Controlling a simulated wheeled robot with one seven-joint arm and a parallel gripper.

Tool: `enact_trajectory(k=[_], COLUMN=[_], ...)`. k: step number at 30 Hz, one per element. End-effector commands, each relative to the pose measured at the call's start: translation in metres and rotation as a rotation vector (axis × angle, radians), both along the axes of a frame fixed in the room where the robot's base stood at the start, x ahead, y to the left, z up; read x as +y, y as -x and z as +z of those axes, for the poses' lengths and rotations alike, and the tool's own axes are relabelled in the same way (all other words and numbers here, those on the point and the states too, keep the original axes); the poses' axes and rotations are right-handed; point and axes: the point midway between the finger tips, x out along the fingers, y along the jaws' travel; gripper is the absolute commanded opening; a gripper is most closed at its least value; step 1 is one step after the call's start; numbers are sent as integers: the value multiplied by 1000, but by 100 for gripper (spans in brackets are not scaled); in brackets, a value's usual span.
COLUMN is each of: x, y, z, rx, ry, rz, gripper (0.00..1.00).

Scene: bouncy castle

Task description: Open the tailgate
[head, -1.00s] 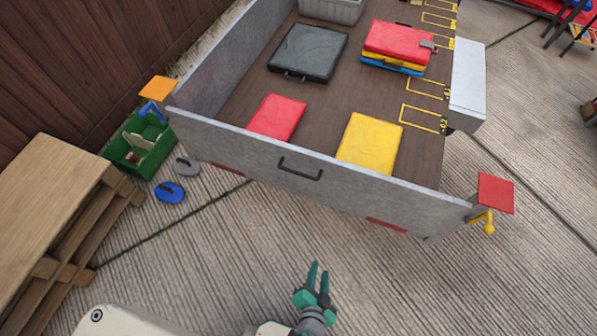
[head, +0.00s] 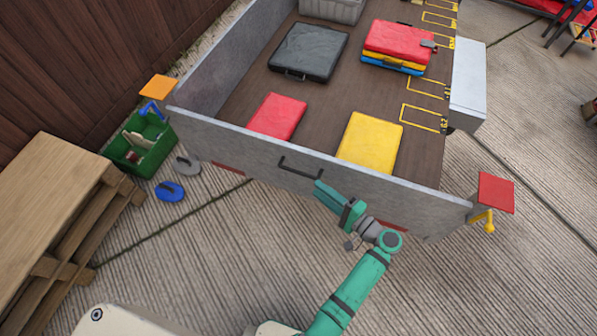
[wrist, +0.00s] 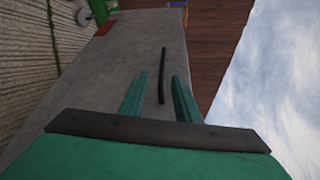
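The grey tailgate (head: 235,146) stands upright across the near end of the trailer bed. Its black bar handle (head: 300,170) is on the outer face near the middle. My gripper (head: 320,190) is in front of the tailgate, just below and right of the handle. In the wrist view my gripper's two teal fingers (wrist: 157,95) are apart, with the handle (wrist: 162,76) showing between and beyond them. I cannot tell whether they touch it. A blue lever (head: 152,110) is at the left corner under an orange plate, and a yellow lever (head: 485,221) is at the right corner under a red plate.
Red (head: 277,117) and yellow (head: 370,142) flat pieces lie in the bed just behind the tailgate. A wooden pallet stack (head: 55,205), a green crate (head: 142,145) and a blue disc (head: 170,191) stand at left.

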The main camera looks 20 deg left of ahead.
Motion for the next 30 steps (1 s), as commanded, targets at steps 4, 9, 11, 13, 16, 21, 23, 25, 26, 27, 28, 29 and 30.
enact_trajectory(k=[4,9,11,13,16,21,23,25,26,27,28,29,30], x=[4,25,34,47,62,84,89,93,94,96,97,97,98], y=[-4,-12,-17,-22,-29,-39,-42,-44,-44,-45,-45,-45,-46], z=[5,3,2,1,0,-2,-2,-3,-3,-3,-3,-3,-3], rx=[-6,-6,-6,-5,-6,-6,-6,-6,-6,-6,-6,-6,-6], ry=[-14,-14,-14,-13,-13,-13,-12,-12,-12,-12,-12,-12,-12], rz=[13,17,15,16,15,14,13,12,12,12,12,12,12], gripper=[30,30,30,30,30,30,30,30,30,30,30,30,30])
